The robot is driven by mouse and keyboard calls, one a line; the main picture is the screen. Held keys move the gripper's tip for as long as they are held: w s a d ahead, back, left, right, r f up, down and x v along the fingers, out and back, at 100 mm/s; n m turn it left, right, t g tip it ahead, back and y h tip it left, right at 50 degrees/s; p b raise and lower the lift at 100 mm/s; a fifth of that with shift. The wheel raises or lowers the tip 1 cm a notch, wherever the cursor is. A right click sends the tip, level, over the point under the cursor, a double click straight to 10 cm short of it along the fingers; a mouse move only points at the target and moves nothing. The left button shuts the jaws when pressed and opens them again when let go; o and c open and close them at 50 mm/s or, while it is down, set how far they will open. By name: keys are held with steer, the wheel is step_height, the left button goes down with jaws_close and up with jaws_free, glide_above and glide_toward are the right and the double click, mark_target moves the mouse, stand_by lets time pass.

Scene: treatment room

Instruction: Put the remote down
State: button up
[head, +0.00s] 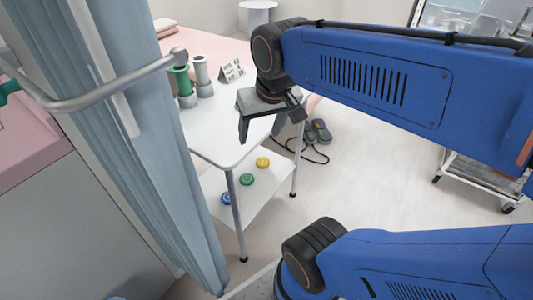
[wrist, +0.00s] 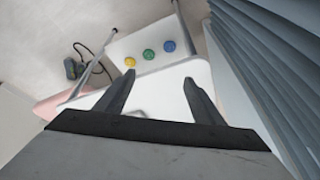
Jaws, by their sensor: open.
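My gripper (head: 272,128) is open over the right part of a white table (head: 212,135). In the wrist view its two fingers (wrist: 159,77) are spread apart, with nothing held between the tips. The white tabletop (wrist: 160,96) lies below and behind the fingers. I cannot make out a remote for certain in either view. A small greyish outline (wrist: 138,112) shows near the base of the fingers in the wrist view, too unclear to name. The gripper hides part of the tabletop.
Green and white cylinders (head: 182,82) and a folded card (head: 232,70) stand on the table. A lower shelf (head: 262,185) holds blue, green and yellow discs. A grey pedal-like device (head: 318,131) with a cable lies on the floor. A blue curtain (head: 150,150) hangs left.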

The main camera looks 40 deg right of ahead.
steer(key=s+a+f+n, duration=0.1)
steer(key=s+f+n, duration=0.1)
steer(key=s+f, duration=0.1)
steer(key=shift+s+a+f+t, duration=0.25)
steer(key=shift+s+f+t, duration=0.15)
steer(key=shift+s, duration=0.45)
